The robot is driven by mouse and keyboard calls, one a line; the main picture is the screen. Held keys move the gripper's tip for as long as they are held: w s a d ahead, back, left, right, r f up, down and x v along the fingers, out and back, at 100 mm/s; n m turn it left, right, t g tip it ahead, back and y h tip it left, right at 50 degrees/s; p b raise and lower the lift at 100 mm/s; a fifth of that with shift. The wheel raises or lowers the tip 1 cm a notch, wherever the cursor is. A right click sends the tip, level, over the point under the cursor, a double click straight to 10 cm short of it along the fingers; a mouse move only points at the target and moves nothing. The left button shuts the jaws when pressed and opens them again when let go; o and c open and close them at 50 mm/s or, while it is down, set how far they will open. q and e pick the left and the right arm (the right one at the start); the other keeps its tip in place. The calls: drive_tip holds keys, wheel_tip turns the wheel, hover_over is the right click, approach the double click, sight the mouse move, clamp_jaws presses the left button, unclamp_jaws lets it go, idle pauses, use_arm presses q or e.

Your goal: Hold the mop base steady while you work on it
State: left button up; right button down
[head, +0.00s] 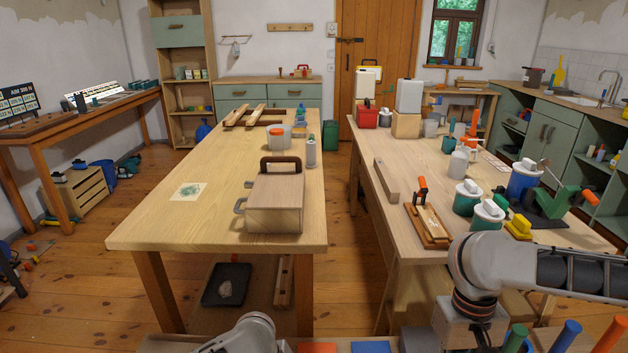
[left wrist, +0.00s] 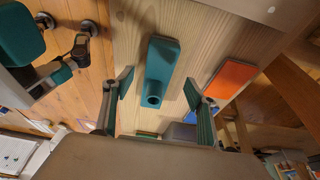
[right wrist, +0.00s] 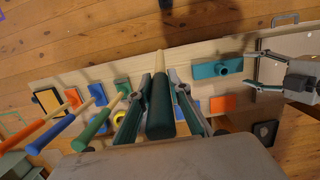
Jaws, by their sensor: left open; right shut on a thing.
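The teal mop base (left wrist: 160,70), a flat block with a round socket, lies on a pale wooden surface. It also shows in the right wrist view (right wrist: 208,70). My left gripper (left wrist: 158,87) is open, its fingers on either side of the base with visible gaps. My right gripper (right wrist: 159,80) is shut on a dark teal handle (right wrist: 160,118). A pale wooden shaft (right wrist: 160,63) extends from its far end. The handle is apart from the base, to its left in the right wrist view.
An orange plate (left wrist: 230,79) lies beside the base. Upright orange (right wrist: 46,136), blue (right wrist: 50,134) and green (right wrist: 93,132) handles stand left of my right gripper. A long workbench (head: 150,228) with a wooden box (head: 274,205) stands ahead; another cluttered bench (head: 385,222) is to its right.

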use_arm(q)
wheel_tip(320, 180, down, 3)
drive_tip(key=shift+s+r+b, duration=0.1)
drive_tip(key=shift+r+b, duration=0.1)
drive_tip(key=shift+b, duration=0.7)
drive_tip(key=shift+f+b, duration=0.85)
drive_tip(key=shift+f, duration=1.5)
use_arm(e)
wheel_tip(320, 180, down, 8)
drive_tip(key=s+g, duration=0.1)
drive_tip(key=shift+s, duration=0.3)
drive_tip(key=shift+r, duration=0.1)
use_arm(q)
drive_tip(key=c, duration=1)
